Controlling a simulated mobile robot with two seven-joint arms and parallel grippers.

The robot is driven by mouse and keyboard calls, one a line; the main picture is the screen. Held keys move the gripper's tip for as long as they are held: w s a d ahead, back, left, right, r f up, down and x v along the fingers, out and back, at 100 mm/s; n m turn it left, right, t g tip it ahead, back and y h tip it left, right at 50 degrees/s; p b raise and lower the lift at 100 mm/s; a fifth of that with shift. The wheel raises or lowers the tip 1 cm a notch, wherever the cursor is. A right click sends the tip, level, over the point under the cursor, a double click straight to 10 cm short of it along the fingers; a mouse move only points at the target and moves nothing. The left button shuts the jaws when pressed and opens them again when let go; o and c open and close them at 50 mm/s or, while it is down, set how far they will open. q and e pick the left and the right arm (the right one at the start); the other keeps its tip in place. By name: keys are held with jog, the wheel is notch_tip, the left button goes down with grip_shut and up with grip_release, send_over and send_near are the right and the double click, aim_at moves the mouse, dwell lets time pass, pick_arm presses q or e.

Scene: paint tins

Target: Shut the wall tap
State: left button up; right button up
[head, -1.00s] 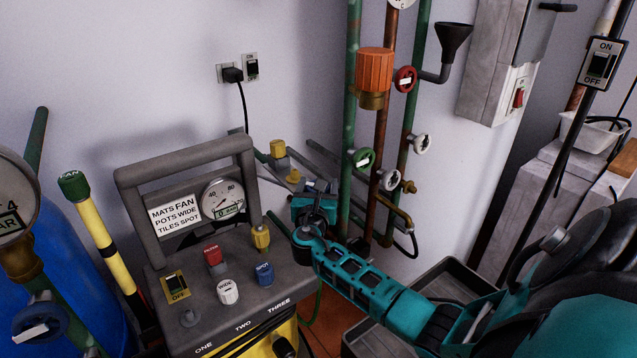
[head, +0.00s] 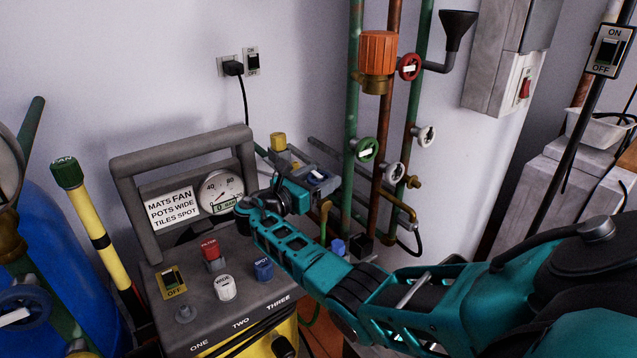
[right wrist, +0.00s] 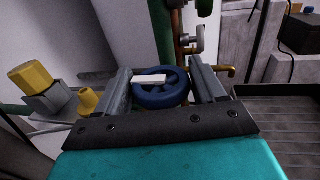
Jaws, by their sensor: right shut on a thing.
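A blue handwheel (right wrist: 160,88) with a white bar across it sits between the two fingers of my right gripper (right wrist: 163,85) in the right wrist view. The fingers are shut on it, one on each side of its rim. In the head view my right gripper (head: 304,174) is beside the wall pipes, and only a small blue part of the wheel (head: 320,174) shows at its tip. The wheel's stem and fitting are hidden. My left gripper is not in view.
Green (head: 367,149), white (head: 426,136) and red (head: 409,66) handwheels stand on wall pipes just right of the gripper. A grey machine with a handle frame (head: 180,147) is close on the left. A yellow cap (head: 278,142) is behind the gripper.

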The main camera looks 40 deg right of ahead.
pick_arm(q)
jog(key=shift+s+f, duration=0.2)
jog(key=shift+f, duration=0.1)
pick_arm(e)
jog(key=o, duration=1)
jog(key=shift+c, duration=0.2)
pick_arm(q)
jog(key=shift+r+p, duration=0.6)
pick_arm(e)
jog(key=a, duration=1.2)
jog(key=shift+s+a, duration=0.4)
jog(key=shift+s, duration=0.05)
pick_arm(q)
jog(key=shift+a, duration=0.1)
